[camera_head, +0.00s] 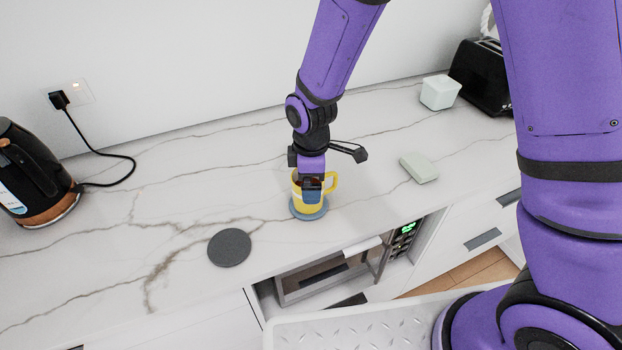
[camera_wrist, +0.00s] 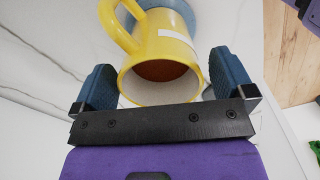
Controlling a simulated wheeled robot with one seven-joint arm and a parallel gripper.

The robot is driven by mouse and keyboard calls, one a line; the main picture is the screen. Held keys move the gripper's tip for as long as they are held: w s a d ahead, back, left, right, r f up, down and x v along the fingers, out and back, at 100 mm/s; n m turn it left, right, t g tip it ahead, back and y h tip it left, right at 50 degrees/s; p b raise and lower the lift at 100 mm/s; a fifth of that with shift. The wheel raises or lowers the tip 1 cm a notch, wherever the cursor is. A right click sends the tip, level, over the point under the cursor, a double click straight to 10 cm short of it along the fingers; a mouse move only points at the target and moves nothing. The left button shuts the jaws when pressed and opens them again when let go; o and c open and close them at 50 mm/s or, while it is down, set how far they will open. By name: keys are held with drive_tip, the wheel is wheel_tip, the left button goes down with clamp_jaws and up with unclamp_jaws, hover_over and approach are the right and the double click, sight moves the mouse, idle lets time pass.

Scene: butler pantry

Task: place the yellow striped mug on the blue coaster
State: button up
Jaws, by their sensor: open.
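The yellow mug (camera_head: 326,193) with a pale stripe stands upright on the blue coaster (camera_head: 309,214) near the counter's front edge. In the wrist view the mug (camera_wrist: 162,45) shows its open mouth, a brown inside and its handle at the upper left. The blue coaster (camera_wrist: 186,12) shows behind its base. My gripper (camera_head: 311,183) is directly over the mug in the head view. In the wrist view my gripper (camera_wrist: 160,88) is open, with one blue fingertip on each side of the mug's rim. Part of the mug is hidden behind the gripper in the head view.
A dark grey round coaster (camera_head: 229,248) lies to the left. A black kettle (camera_head: 32,172) stands at the far left, its cord running to a wall socket. A pale green block (camera_head: 418,168), a white container (camera_head: 439,92) and a black toaster (camera_head: 482,76) are on the right.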

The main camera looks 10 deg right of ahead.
wheel_tip(320, 180, up, 12)
drive_tip(key=shift+f, duration=0.2)
drive_tip(key=s+d+r+m+t, duration=0.1)
drive_tip(key=s+d+r+m, duration=0.25)
drive_tip(key=d+r, duration=0.35)
drive_tip(key=s+d+r+m+t, duration=0.2)
drive_tip(key=d+r+m, duration=0.3)
drive_tip(key=d+r, duration=0.3)
drive_tip(key=s+d+r+m+t, duration=0.2)
drive_tip(key=s+d+r+m, duration=0.3)
drive_tip(key=s, duration=0.8)
drive_tip(key=shift+d+r+m, duration=0.15)
drive_tip(key=shift+d+m, duration=1.5)
drive_tip(key=shift+d, duration=0.3)
